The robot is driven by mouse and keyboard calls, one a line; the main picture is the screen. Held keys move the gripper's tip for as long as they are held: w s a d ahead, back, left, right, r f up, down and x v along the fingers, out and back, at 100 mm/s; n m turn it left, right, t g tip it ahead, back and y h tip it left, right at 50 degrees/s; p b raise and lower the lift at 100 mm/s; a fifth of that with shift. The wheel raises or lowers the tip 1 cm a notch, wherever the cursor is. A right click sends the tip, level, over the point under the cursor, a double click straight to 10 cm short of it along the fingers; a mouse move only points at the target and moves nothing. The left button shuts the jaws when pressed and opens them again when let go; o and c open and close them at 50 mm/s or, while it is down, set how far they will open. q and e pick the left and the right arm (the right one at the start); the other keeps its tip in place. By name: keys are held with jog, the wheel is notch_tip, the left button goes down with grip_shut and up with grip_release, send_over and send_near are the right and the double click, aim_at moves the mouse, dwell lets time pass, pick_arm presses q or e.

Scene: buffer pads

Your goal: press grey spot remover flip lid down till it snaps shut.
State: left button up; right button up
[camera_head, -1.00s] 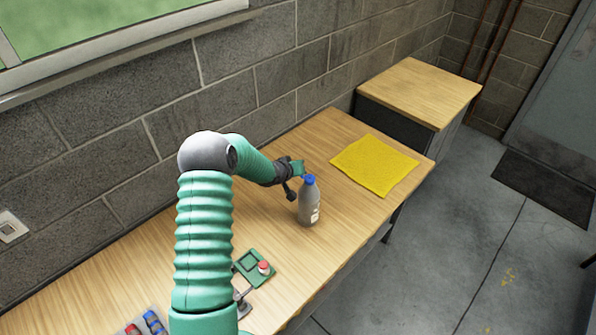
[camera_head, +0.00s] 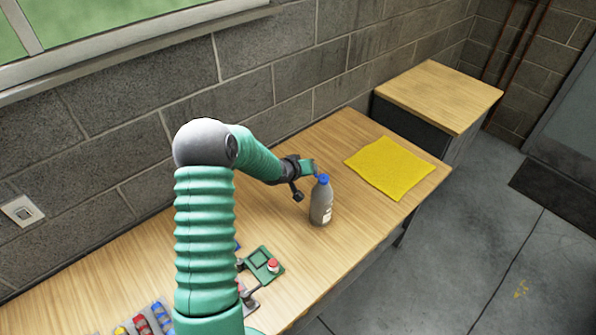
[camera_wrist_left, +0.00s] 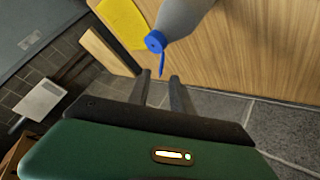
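The grey spot remover bottle (camera_head: 321,207) stands upright on the wooden table, with a blue cap (camera_head: 323,180) on top. In the left wrist view the bottle (camera_wrist_left: 184,14) is at the top, and its blue flip lid (camera_wrist_left: 162,65) sticks out from the cap, raised open. My left gripper (camera_head: 312,167) is just left of the cap at about its height. In the wrist view its two fingers (camera_wrist_left: 161,82) are apart with nothing between them, and the lid's tip is just beyond the gap. I cannot tell whether they touch. My right gripper is not in view.
A yellow cloth (camera_head: 392,168) lies right of the bottle. A green block with a red button (camera_head: 272,265) is nearer on the table. Several coloured items (camera_head: 141,322) lie at the lower left. A lower wooden-topped cabinet (camera_head: 440,95) stands beyond the table's far end.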

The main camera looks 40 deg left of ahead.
pick_arm(q)
jog(key=p+v, duration=0.1)
jog(key=v, duration=1.1)
